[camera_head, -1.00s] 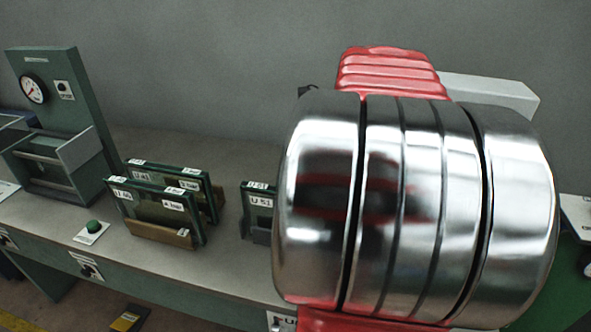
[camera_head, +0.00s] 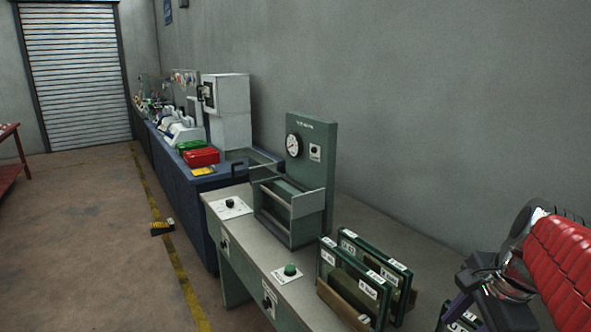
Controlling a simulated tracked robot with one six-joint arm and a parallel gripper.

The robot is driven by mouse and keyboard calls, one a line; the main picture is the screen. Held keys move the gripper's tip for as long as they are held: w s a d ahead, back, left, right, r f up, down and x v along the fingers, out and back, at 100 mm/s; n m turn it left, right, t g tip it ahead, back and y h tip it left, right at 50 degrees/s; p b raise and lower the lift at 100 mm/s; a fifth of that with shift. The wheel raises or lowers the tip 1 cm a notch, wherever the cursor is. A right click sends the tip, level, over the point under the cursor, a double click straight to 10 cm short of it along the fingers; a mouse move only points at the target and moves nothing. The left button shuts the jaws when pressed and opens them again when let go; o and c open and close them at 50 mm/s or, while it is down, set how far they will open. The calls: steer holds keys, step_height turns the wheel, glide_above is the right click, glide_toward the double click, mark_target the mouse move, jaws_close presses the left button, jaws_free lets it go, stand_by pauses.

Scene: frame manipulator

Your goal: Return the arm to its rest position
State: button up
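My arm shows at the right edge, with a ribbed red sleeve (camera_head: 565,262) and shiny metal joints. Dark parts at its lower left end seem to be my gripper (camera_head: 466,296), partly cut off by the bottom of the picture. Its fingertips are not clear, and I cannot tell whether it is open or shut or holds anything. It appears beside the framed panels (camera_head: 352,285), on their right, with a gap between them.
The panels stand in a wooden holder on a grey-green bench (camera_head: 250,262). A green test stand with a gauge (camera_head: 312,170) rises behind them. Beyond is a blue bench (camera_head: 203,215) with a red box (camera_head: 201,157) and machines. The floor (camera_head: 90,235) at left is mostly open.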

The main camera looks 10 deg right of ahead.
steer(key=s+a+f+n+t, duration=0.1)
steer(key=s+a+n, duration=0.1)
steer(key=a+n, duration=0.6)
steer(key=s+a+f+n+t, duration=0.1)
steer(key=s+a+f+n, duration=0.1)
steer(key=a+n, duration=0.7)
steer(key=shift+s+a+n+h, duration=0.25)
steer(key=shift+s+n+h, duration=0.15)
steer(key=shift+n, duration=0.8)
steer(key=shift+c, duration=1)
